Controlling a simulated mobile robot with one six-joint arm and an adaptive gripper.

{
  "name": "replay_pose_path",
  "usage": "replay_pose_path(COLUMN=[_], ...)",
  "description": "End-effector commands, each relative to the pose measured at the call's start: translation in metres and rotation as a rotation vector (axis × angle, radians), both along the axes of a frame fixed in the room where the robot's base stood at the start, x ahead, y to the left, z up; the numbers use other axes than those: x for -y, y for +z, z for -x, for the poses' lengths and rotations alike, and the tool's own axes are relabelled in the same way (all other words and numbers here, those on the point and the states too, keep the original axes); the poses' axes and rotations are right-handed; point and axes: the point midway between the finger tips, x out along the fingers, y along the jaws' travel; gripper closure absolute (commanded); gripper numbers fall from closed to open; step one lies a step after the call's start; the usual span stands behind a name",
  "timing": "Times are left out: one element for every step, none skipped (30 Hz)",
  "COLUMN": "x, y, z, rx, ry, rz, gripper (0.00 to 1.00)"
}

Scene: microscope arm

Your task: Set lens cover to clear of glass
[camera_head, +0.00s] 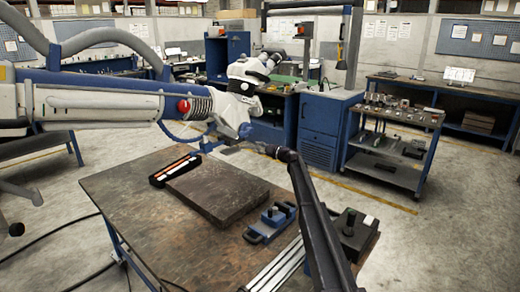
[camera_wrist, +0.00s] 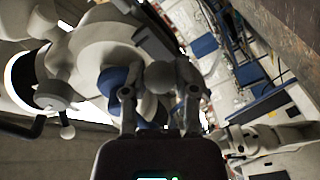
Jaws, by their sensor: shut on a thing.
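The white and blue microscope head (camera_head: 246,85) hangs at the end of its long arm (camera_head: 85,95), above the workbench. A blue part (camera_head: 245,130) under the head may be the lens cover. My gripper (camera_head: 256,146) reaches in from the right, just below it. In the wrist view, the two fingers of my gripper (camera_wrist: 160,92) are closed around a rounded grey piece (camera_wrist: 160,76), beside a blue rounded part (camera_wrist: 111,80). I cannot tell how far the cover sits across the glass; the lens itself is hidden.
The workbench (camera_head: 135,205) below bears a dark flat slab (camera_head: 217,188), a black case with an orange strip (camera_head: 175,168), a blue fixture (camera_head: 270,222) and a dark box with a knob (camera_head: 354,235). A blue cabinet and cart (camera_head: 385,170) stand behind right.

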Motion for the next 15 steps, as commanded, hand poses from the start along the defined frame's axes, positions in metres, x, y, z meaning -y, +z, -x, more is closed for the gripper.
replay_pose_path(x=[0.0009, 0.0006, 0.0003, 0.0002, 0.0001, 0.0001, 0.0002, 0.0004, 0.0006, 0.0007, 0.0008, 0.0008, 0.0009, 0.001, 0.0011], y=[0.0001, 0.0002, 0.0002, 0.0002, 0.0002, 0.0002, 0.0002, 0.0002, 0.0003, 0.0003, 0.0003, 0.0003, 0.0003, 0.0003, 0.0003], z=[-0.0014, -0.0014, -0.0014, -0.0014, -0.0013, -0.0013, -0.0013, -0.0012, -0.0013, -0.0012, -0.0011, -0.0011, -0.0011, -0.001, -0.001], rx=[0.0, 0.0, 0.0, 0.0, 0.0, 0.0, 0.0, 0.0, 0.001, 0.001, 0.001, 0.001, 0.001, 0.001, 0.001], ry=[-0.004, -0.004, -0.004, -0.003, -0.003, -0.003, -0.003, -0.003, -0.002, -0.002, -0.002, -0.002, -0.002, -0.002, -0.002], rz=[-0.001, 0.0, 0.0, 0.0, 0.0, 0.0, 0.0, 0.0, -0.001, -0.001, -0.001, -0.001, -0.001, -0.001, -0.001], gripper=[1.0, 1.0, 1.0, 0.53, 0.44, 0.32, 0.27, 0.27, 0.27, 0.27, 0.27, 0.27, 0.27, 0.27, 0.27])
